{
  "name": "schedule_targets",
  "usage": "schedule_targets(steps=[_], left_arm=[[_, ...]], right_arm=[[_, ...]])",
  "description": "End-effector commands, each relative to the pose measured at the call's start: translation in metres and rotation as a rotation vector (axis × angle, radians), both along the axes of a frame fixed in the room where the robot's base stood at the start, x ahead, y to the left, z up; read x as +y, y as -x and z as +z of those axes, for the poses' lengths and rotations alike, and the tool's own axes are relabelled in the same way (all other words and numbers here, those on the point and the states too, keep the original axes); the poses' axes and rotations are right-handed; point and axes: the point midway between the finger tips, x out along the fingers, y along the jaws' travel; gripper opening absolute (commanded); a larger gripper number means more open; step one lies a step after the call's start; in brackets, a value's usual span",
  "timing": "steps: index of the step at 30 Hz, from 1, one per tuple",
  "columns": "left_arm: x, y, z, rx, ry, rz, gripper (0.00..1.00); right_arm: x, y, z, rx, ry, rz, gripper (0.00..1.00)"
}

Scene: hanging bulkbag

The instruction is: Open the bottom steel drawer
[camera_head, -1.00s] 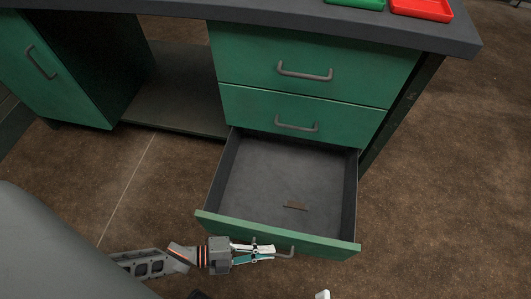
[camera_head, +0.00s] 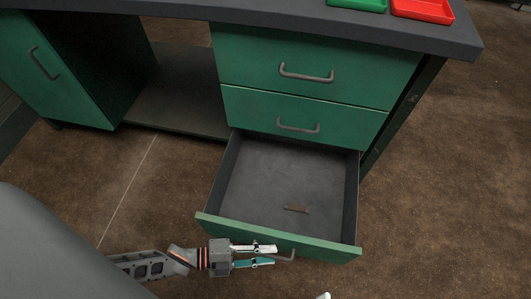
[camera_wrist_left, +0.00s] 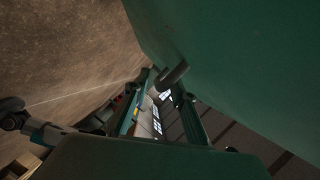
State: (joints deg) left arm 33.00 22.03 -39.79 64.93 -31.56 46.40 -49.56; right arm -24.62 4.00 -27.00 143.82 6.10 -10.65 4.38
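The bottom steel drawer (camera_head: 285,236) is pulled well out of the green cabinet, its grey interior showing. A small brown flat piece (camera_head: 296,209) lies inside it. Its grey handle (camera_head: 287,258) is partly hidden on the outer front face; a dark handle (camera_wrist_left: 173,75) also shows close up in the left wrist view. My left gripper (camera_head: 273,256) is at the left part of the handle, its two fingers parted with a gap between them. Whether they touch the handle I cannot tell. A small white tip (camera_head: 323,296) at the bottom edge may be my right gripper.
Two closed drawers, the upper one (camera_head: 312,55) and the middle one (camera_head: 300,108), sit above the open drawer. A green door (camera_head: 50,75) is at the left. A green tray and a red tray (camera_head: 422,10) stand on the worktop. The brown floor at right is clear.

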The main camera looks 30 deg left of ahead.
Motion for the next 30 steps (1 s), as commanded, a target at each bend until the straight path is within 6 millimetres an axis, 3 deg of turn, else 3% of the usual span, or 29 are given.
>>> schedule_targets(steps=[5,19,30], left_arm=[[0.001,0.001,0.014,0.000,0.001,-0.001,0.25],[0.001,0.000,0.082,-0.003,0.002,0.000,0.25],[0.001,0.000,0.098,0.000,0.001,0.002,0.25]], right_arm=[[0.000,0.000,0.000,0.000,0.000,0.000,0.40],[0.000,0.000,0.000,0.000,0.000,0.000,0.40],[0.000,0.000,0.000,0.000,0.000,0.000,0.40]])
